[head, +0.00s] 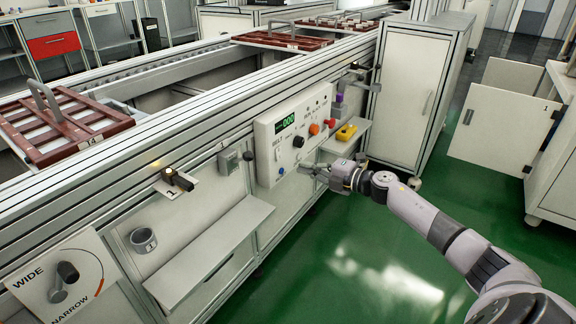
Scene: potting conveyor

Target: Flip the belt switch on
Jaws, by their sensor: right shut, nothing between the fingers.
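The white control panel (293,130) is on the side of the conveyor frame, with a green display (285,123) at its top left. The belt switch (278,155) appears to be the small control under the "BELT" lettering at the panel's left; its position is too small to tell. My right gripper (306,168) is shut and empty, with its fingertips close to the panel's lower part, to the right of the switch. I cannot tell whether it touches the panel. My left gripper is not in view.
The panel also carries a black knob (298,141), an orange button (314,129) and a red one (331,122). A yellow device (346,132) sits on a shelf to the right. A grey shelf (210,253) juts out at lower left. The green floor (350,260) is clear.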

